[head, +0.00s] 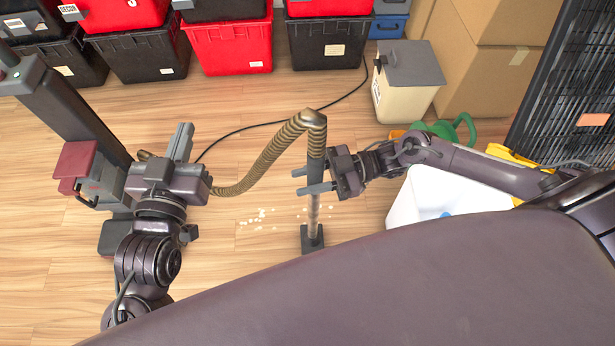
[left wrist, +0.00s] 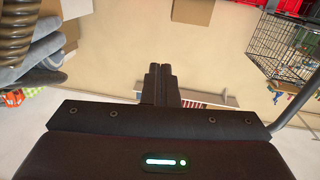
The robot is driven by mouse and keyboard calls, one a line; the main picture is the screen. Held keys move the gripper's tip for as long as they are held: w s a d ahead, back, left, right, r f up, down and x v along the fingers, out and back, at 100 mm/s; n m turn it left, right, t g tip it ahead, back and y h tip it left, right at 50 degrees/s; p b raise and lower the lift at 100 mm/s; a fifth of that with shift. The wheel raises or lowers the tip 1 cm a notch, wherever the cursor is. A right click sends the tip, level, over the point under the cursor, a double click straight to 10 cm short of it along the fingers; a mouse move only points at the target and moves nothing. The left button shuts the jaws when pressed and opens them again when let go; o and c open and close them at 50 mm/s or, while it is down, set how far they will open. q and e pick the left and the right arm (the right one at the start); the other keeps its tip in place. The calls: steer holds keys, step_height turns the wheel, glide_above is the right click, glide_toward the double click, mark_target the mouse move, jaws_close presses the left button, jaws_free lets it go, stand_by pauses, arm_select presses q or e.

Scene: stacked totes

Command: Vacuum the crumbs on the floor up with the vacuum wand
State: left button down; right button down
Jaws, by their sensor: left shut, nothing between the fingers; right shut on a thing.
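The vacuum wand (head: 317,142) stands nearly upright in the head view, its dark nozzle (head: 312,241) on the wood floor. My right gripper (head: 316,181) is shut on the wand's tube. A ribbed tan hose (head: 262,160) runs from the wand's top down to the left and passes behind my left gripper (head: 184,129). The left gripper is shut and empty; its closed fingers also show in the left wrist view (left wrist: 160,84). Pale crumbs (head: 262,214) lie on the floor left of the nozzle, with a few close by on its right.
Black and red totes (head: 228,47) line the back. A black cord (head: 280,122) crosses the floor. A cream bin with a grey lid (head: 408,95), cardboard boxes (head: 490,75) and a white container (head: 405,205) stand at the right. Floor around the crumbs is clear.

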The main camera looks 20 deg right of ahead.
arm_select(q)
steer(key=shift+s+f+g+y, duration=0.15)
steer(key=shift+f+g, duration=0.2)
steer(key=shift+f, duration=0.35)
steer(key=shift+s+f+g+y, duration=0.2)
steer(key=shift+f+g, duration=0.1)
steer(key=shift+f, duration=0.35)
steer(key=shift+s+f+g+y, duration=0.15)
steer(key=shift+f+g, duration=0.2)
steer(key=shift+f, duration=0.35)
arm_select(e)
steer(key=shift+r, duration=0.35)
steer(key=shift+w, duration=0.1)
